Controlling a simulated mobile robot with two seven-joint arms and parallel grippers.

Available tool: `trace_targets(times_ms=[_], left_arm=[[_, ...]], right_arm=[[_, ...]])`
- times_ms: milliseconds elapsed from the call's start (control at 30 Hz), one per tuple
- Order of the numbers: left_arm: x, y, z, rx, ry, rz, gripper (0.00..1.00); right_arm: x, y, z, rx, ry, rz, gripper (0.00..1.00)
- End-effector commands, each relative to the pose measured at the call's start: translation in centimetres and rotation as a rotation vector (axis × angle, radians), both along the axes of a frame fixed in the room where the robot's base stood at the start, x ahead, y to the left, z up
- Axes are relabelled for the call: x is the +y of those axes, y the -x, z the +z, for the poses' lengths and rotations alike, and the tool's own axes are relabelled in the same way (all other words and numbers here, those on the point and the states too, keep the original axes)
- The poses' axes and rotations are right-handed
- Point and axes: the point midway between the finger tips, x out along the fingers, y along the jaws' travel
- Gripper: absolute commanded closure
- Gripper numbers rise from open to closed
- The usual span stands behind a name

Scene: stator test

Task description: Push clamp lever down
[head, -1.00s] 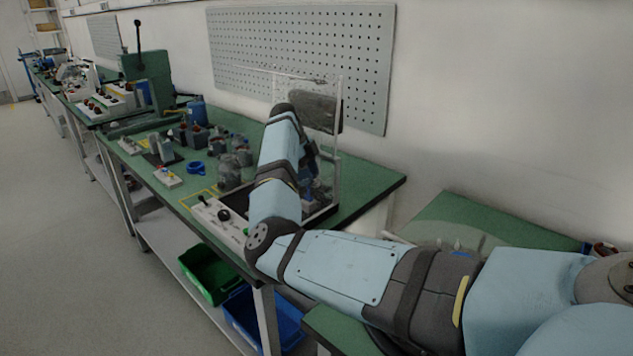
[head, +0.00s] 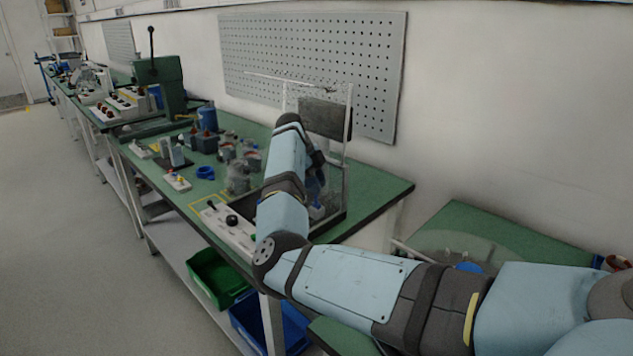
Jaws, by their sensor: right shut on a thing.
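My right arm reaches in from the right over the green workbench (head: 385,188). My right gripper (head: 318,193) is low inside the clear-walled test station (head: 345,150), mostly hidden behind my own forearm. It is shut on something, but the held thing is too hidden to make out. A small blue part (head: 316,212) shows just below the gripper. I cannot make out the clamp lever or its angle; the forearm covers that part of the station. My left gripper is not in view.
A white control box (head: 222,220) with a black knob stands at the station's front left. A blue ring (head: 205,173), small parts and a green press (head: 160,80) stand farther left. Green (head: 215,277) and blue (head: 262,322) bins sit below. A grey pegboard (head: 310,65) hangs behind.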

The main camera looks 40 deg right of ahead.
Motion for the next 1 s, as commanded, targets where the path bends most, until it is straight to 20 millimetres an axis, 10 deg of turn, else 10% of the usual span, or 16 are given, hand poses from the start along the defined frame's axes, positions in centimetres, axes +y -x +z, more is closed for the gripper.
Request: trace_targets(times_ms=[1000], left_arm=[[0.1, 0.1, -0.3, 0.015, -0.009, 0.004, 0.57]], right_arm=[[3.8, 0.3, -1.4, -0.047, 0.56, -0.001, 1.0]])
